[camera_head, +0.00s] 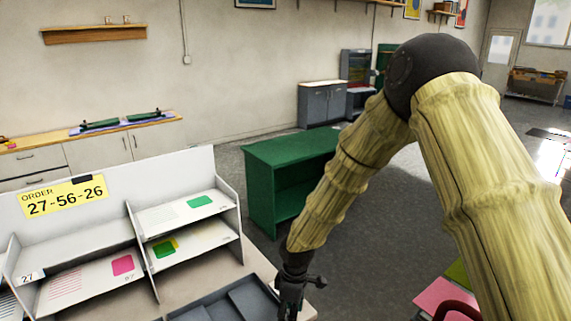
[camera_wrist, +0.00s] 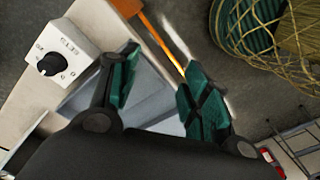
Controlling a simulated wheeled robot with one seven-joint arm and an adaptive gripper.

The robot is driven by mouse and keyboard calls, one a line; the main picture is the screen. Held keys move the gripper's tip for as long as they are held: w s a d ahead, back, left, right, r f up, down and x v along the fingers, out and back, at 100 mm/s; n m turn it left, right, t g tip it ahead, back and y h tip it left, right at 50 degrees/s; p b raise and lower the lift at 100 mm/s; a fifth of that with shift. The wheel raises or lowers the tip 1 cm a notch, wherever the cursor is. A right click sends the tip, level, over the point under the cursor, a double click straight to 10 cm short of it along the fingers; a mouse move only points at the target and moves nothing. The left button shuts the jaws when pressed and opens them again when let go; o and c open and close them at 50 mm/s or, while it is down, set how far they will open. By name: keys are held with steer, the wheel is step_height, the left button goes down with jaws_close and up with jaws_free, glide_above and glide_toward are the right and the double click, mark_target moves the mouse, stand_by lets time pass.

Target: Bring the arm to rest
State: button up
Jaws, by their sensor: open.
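My gripper (camera_head: 291,290) hangs at the lower middle of the head view, by the right edge of the table and the dark grey tray (camera_head: 205,310). In the wrist view my gripper (camera_wrist: 155,88) shows two teal-padded fingers spread apart, with nothing between them. A light grey surface lies below the fingers there. My arm bends high at a dark elbow joint at the right of the head view, then slopes down to the gripper.
A white sorter (camera_head: 190,165) with cards and an order sign (camera_head: 64,197) stands on the table at left. A green cabinet (camera_head: 290,150) stands behind my gripper. The wrist view shows a white box with a black knob (camera_wrist: 54,64) and a netted bundle (camera_wrist: 270,35). Floor at centre right is open.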

steer(key=s+d+f+m+y+b, duration=0.1)
steer(key=s+d+f+m, duration=0.3)
steer(key=s+f, duration=0.5)
steer(key=s+d+f+m, duration=0.4)
steer(key=s+d+f, duration=0.1)
steer(key=s+f, duration=0.35)
steer(key=s+d+f+m, duration=0.2)
steer(key=s+d, duration=0.4)
steer(key=s, duration=0.3)
steer(key=s+d+f+m+h+b, duration=0.1)
steer(key=s+d+f+m, duration=0.1)
steer(key=s+d+m, duration=0.3)
steer(key=s+d, duration=0.1)
steer(key=s, duration=0.3)
steer(key=shift+s+f, duration=0.35)
steer(key=shift+s, duration=0.05)
steer(key=shift+d, duration=0.1)
